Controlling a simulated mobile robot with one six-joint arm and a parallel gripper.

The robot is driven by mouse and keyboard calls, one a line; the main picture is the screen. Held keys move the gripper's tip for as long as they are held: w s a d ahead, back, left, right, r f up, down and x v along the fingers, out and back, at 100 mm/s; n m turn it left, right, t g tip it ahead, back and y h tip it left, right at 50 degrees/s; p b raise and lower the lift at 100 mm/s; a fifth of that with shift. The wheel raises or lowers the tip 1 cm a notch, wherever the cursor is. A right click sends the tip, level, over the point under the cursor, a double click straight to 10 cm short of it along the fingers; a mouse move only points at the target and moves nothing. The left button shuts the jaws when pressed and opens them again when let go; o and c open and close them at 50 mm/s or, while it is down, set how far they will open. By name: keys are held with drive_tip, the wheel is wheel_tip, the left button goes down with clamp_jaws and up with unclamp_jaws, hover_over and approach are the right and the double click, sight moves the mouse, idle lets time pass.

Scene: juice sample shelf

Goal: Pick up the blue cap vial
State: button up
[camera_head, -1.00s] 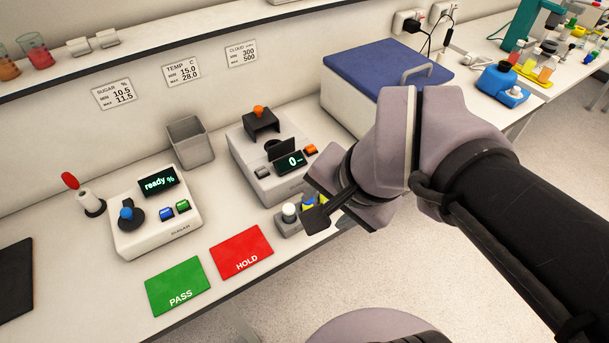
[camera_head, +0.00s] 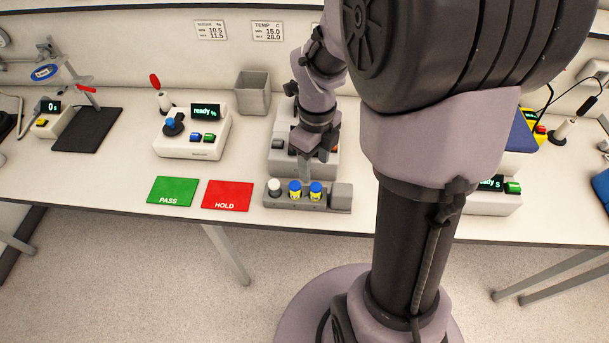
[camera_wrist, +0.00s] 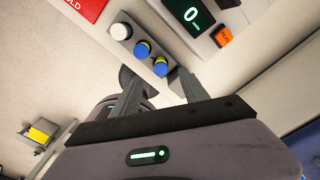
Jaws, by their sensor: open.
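Two blue cap vials stand upright in a grey rack (camera_head: 340,197) at the bench's front edge: one in the middle (camera_head: 295,188) and one to its right (camera_head: 316,188). Yellow shows below their blue caps. A white cap vial (camera_head: 274,186) stands at the rack's left end. My gripper (camera_head: 310,164) is just behind and above the rack. In the wrist view, my gripper (camera_wrist: 160,80) is open and empty, with the nearer blue cap vial (camera_wrist: 160,67) in line with the gap between its fingers. The other blue cap (camera_wrist: 142,49) lies beyond it.
A device (camera_head: 278,158) stands behind the rack, partly hidden by my arm. The red HOLD mat (camera_head: 228,195) and green PASS mat (camera_head: 173,190) lie left of the rack. The SUGAR device (camera_head: 192,147) and a grey bin (camera_head: 252,94) stand behind them.

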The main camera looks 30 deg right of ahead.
sight(316, 187)
wheel_tip(316, 187, down, 5)
drive_tip(key=shift+s+b, duration=0.1)
drive_tip(key=shift+b, duration=0.5)
drive_tip(key=f, duration=0.1)
drive_tip(key=f+b, duration=0.1)
drive_tip(key=f, duration=0.1)
drive_tip(key=f+b, duration=0.1)
drive_tip(key=f, duration=0.1)
drive_tip(key=shift+s+d, duration=0.15)
drive_tip(key=shift+s, duration=0.2)
drive_tip(key=shift+r, duration=0.1)
clamp_jaws()
